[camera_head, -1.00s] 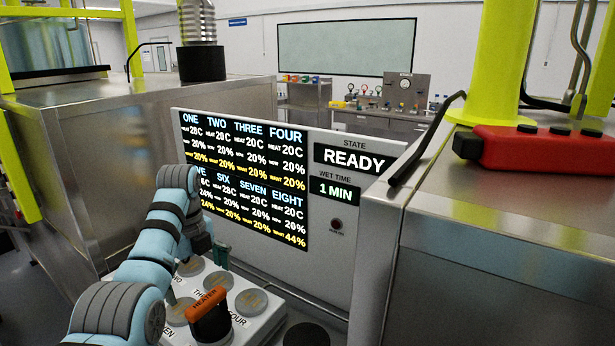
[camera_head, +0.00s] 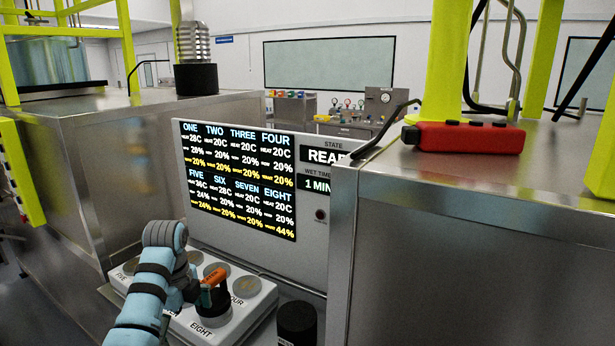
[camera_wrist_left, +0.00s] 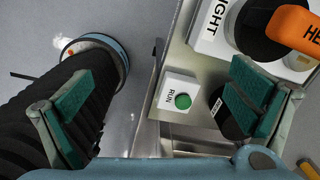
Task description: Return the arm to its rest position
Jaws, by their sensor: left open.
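My left arm (camera_head: 150,285) is blue and comes up from the bottom left in the head view, beside the white pad panel (camera_head: 262,296). My left gripper (camera_wrist_left: 160,108) shows in the wrist view with its two green-padded fingers wide apart and nothing between them at the tips. A black heater with an orange handle (camera_head: 214,307) stands on the panel near the EIGHT pad. In the wrist view its orange handle (camera_wrist_left: 298,28) is beyond the right finger, apart from it. My right gripper is not in view.
A display board (camera_head: 237,185) with eight readings stands behind the panel. A black cylinder (camera_head: 297,322) is right of the panel. A green RUN button (camera_wrist_left: 183,101) shows below the gripper. Large steel cabinets stand left (camera_head: 150,150) and right (camera_head: 450,240); a red box (camera_head: 465,138) lies on the right one.

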